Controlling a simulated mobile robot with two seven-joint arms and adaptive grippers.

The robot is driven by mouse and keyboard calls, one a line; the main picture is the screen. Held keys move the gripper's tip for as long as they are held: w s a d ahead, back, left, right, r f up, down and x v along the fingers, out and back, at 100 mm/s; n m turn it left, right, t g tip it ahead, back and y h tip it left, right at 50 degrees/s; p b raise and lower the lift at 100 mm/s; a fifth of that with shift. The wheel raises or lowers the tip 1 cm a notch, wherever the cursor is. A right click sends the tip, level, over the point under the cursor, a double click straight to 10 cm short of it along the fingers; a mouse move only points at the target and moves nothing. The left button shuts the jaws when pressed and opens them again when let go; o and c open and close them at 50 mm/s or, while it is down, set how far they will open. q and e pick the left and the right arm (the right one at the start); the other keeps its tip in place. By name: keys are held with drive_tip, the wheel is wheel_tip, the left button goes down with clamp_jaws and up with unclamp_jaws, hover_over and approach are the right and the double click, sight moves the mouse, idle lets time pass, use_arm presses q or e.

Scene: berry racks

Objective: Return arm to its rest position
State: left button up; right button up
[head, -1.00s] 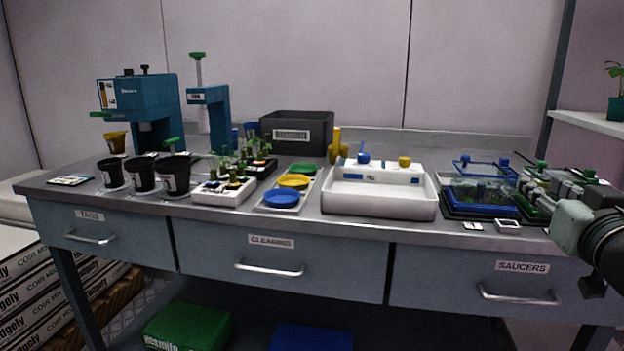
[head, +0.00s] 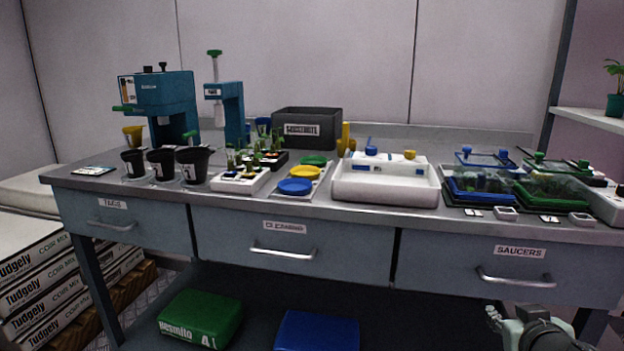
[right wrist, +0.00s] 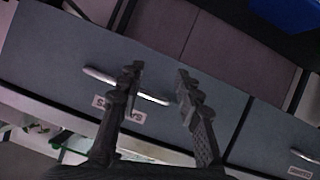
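My right gripper (head: 506,314) is low at the bottom right of the head view, in front of the bench and below the drawer labelled SAUCERS (head: 565,274). In the right wrist view its two fingers (right wrist: 158,85) stand apart with nothing between them. The SAUCERS drawer front (right wrist: 50,50) and its handle show behind the fingers, and the drawer looks shut. My left gripper is not in view.
The bench (head: 390,212) holds black pots (head: 162,164), a white tray (head: 385,190), and blue and green lidded trays (head: 483,187) at the right. A green bag (head: 200,318) and a blue bag (head: 316,332) lie below. A wall shelf (head: 590,117) is at the right.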

drive_tip(key=s+a+f+n+g+y, duration=0.1)
drive_tip(key=s+a+f+g, duration=0.2)
drive_tip(key=s+f, duration=0.4)
drive_tip(key=s+a+f+n+g+y, duration=0.1)
drive_tip(key=s+a+f+g, duration=0.2)
drive_tip(key=s+f, duration=0.5)
drive_tip(key=s+a+f+g, duration=0.3)
drive_tip(key=s+f, duration=0.4)
drive_tip(key=f, duration=0.9)
drive_tip(key=shift+s+n+y, duration=0.4)
